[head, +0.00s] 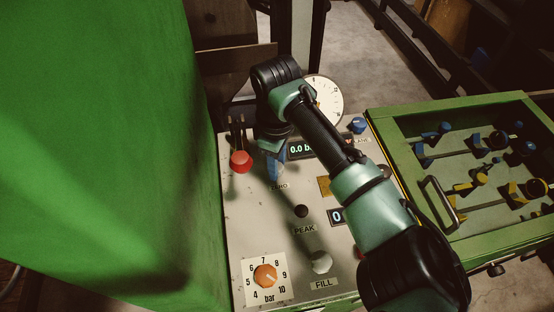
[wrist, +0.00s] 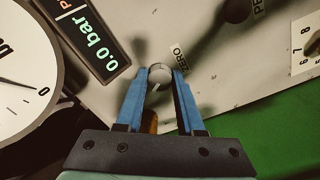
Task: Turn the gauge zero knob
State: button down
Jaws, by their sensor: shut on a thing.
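The display (wrist: 98,45) reads 0.0 bar.
A red-topped lever (head: 241,161) stands left of my gripper. A black PEAK knob (head: 301,211), a grey FILL knob (head: 320,263) and an orange selector (head: 265,276) are nearer. A green-framed tray (head: 416,197) lies right; a large green housing (head: 110,150) fills the left.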

dwell(0.3)
jog(key=c, duration=0.8)
grip_release()
notch_tip(320, 180, up, 13)
jog(key=shift+s+a+b, duration=0.1)
jog(key=shift+s+b, duration=0.05)
jog(key=shift+b, duration=0.25)
